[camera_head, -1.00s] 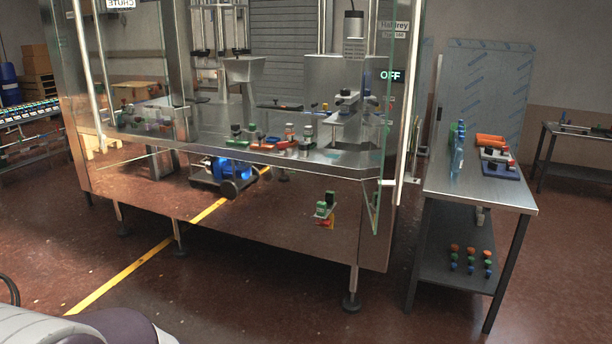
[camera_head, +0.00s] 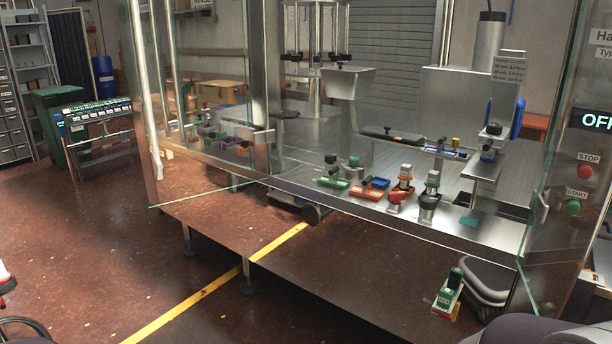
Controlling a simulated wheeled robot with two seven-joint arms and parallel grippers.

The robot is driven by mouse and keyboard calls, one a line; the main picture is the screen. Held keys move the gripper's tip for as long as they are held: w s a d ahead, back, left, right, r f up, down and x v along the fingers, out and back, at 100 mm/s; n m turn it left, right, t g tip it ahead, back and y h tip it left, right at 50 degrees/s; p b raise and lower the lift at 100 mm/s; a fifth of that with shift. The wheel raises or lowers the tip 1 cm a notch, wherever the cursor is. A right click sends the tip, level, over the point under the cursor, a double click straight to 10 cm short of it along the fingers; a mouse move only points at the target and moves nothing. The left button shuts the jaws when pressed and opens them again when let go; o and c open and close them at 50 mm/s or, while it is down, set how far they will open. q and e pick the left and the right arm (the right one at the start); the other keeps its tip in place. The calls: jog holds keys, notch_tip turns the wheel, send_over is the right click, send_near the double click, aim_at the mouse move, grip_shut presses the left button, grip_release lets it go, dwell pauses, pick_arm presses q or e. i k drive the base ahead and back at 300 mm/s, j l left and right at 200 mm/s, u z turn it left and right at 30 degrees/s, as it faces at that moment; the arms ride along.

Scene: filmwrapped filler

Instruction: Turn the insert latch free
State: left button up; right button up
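The filling machine (camera_head: 400,222) stands ahead with its steel deck behind glass panels. I cannot tell for certain which part is the insert latch. Neither of my grippers is in view.
A glass door (camera_head: 560,130) stands at the right, near a panel with a red STOP button (camera_head: 585,172), a green START button (camera_head: 573,207) and an OFF display (camera_head: 597,121). Floor at the left is open.

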aim_at(455, 140)
jog(key=i+j+z, duration=0.2)
jog(key=i, duration=0.35)
jog(key=i+z, duration=0.25)
jog(key=i, duration=0.35)
jog(key=i+j+z, duration=0.2)
jog(key=i+j, duration=0.15)
jog(key=i, duration=0.2)
jog(key=i+j+z, duration=0.25)
jog(key=i, duration=0.25)
jog(key=j+z, duration=0.1)
jog(key=z, duration=1.55)
